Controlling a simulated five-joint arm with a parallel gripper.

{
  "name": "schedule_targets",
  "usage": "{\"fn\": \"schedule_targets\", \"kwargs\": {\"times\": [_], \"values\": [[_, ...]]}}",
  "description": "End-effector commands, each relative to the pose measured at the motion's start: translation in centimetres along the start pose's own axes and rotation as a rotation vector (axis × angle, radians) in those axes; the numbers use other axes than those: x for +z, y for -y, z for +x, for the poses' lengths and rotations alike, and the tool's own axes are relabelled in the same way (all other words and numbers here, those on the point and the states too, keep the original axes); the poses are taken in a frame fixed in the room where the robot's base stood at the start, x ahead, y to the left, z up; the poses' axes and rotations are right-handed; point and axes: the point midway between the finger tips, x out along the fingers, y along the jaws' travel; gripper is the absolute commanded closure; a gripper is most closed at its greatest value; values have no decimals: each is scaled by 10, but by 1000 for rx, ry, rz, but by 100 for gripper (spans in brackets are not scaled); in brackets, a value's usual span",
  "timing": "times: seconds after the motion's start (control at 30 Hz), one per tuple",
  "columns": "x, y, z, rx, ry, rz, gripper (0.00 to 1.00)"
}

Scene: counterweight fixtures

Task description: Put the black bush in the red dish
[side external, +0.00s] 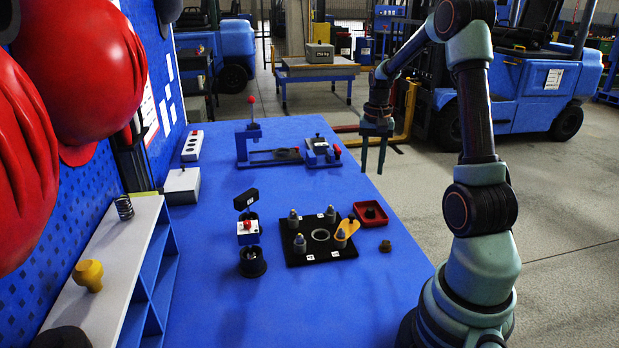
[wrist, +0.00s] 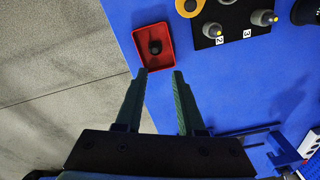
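The red dish (side external: 383,221) is a small square tray near the right edge of the blue table. A small black bush (side external: 370,212) lies inside it. In the wrist view the bush (wrist: 155,47) sits near the middle of the dish (wrist: 141,36), clear of its walls. My gripper (side external: 373,172) hangs above the table's right edge, behind the dish in the side view. In the wrist view my gripper (wrist: 161,71) has its fingers apart with nothing between them, and the tips point toward the dish.
A black plate (side external: 322,255) with grey pegs, a ring and a yellow link (side external: 348,227) stands left of the dish. Blue fixtures (side external: 265,157) stand farther back. The table's front middle is clear.

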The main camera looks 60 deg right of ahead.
Motion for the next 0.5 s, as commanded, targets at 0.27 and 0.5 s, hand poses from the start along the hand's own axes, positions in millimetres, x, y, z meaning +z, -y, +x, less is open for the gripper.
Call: {"fn": "schedule_targets", "kwargs": {"times": [0.27, 0.5], "values": [[81, 75, -63, -66, -136, -355, 62], [176, 112, -100, -152, -265, -709, 62]]}}
